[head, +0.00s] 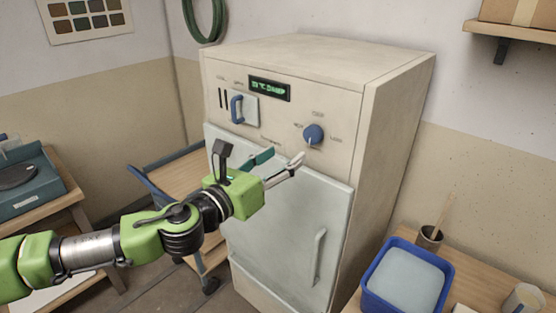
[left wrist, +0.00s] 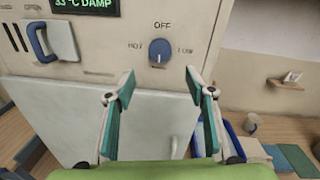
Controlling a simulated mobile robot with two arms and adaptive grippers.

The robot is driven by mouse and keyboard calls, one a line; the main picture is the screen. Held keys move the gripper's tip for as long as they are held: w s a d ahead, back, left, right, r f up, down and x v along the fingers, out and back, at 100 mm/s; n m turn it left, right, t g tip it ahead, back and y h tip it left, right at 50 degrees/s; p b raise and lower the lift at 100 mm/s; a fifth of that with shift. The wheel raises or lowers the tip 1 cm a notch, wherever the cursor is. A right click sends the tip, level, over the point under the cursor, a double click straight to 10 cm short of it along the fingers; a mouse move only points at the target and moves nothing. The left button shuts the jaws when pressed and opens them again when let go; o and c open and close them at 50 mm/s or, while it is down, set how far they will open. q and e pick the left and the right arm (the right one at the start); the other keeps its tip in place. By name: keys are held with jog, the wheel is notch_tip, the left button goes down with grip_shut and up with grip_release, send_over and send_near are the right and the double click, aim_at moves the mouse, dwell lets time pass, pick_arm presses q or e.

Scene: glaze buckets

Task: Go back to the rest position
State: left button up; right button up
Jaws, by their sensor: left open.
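My left gripper (head: 282,164) is raised in front of the cream cabinet (head: 395,110), just below and left of its blue knob (head: 313,134). In the left wrist view the gripper (left wrist: 160,85) is open, with nothing between its teal-padded fingers. The blue knob (left wrist: 159,51) shows beyond and between the fingertips, apart from them. Its labels include OFF at the top and HOT at the left; its white mark points down. A small display (head: 269,88) reads a temperature and DAMP in the wrist view. My right gripper is not in view.
The cabinet's pale door (head: 285,225) is closed. A blue handle (head: 237,109) sits on the panel. A blue bucket (head: 365,290) and a brown pot (head: 430,237) stand on the right table. A cart (head: 180,178) and a bench with a scale (head: 18,177) are at left.

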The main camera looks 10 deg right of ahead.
pick_arm(q)
jog(key=shift+s+a, duration=0.3)
